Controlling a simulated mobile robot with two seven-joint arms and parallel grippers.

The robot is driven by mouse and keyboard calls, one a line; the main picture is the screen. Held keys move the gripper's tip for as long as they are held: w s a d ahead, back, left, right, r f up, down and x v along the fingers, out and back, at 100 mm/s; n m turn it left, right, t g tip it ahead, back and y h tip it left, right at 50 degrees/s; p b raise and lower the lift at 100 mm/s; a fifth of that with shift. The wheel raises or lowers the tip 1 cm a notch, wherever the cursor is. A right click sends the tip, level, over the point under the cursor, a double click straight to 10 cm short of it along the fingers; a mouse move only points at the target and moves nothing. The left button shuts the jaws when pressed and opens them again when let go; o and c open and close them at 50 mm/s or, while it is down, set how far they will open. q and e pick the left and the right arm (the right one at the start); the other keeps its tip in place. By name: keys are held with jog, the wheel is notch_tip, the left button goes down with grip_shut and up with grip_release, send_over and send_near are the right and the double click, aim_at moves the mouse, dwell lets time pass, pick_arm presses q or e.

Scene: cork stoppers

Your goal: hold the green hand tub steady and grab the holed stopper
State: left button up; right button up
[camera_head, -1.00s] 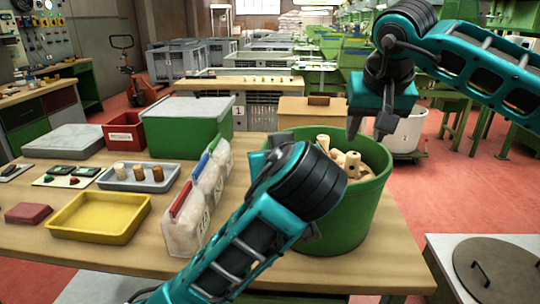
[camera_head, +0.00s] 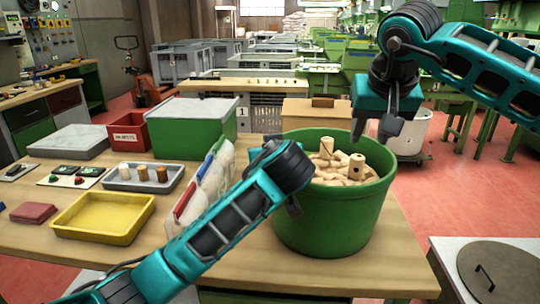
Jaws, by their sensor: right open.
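The green hand tub (camera_head: 335,225) stands on the wooden table and holds a heap of pale cork stoppers (camera_head: 330,178). My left gripper (camera_head: 284,190) is at the tub's left rim. A finger shows against the outer wall, but my own wrist hides the rest, so its opening cannot be told. My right gripper (camera_head: 373,134) points down above the tub's back right side, open and empty, above the holed stopper.
Bags with coloured clips (camera_head: 205,180) stand left of the tub, close to my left arm. A yellow tray (camera_head: 103,217), a grey tray with several stoppers (camera_head: 142,182) and a green box (camera_head: 190,130) lie further left. A cardboard box (camera_head: 312,113) is behind the tub.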

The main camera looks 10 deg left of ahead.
pick_arm(q)
jog(key=shift+c, duration=0.3)
grip_shut()
dwell(1.2)
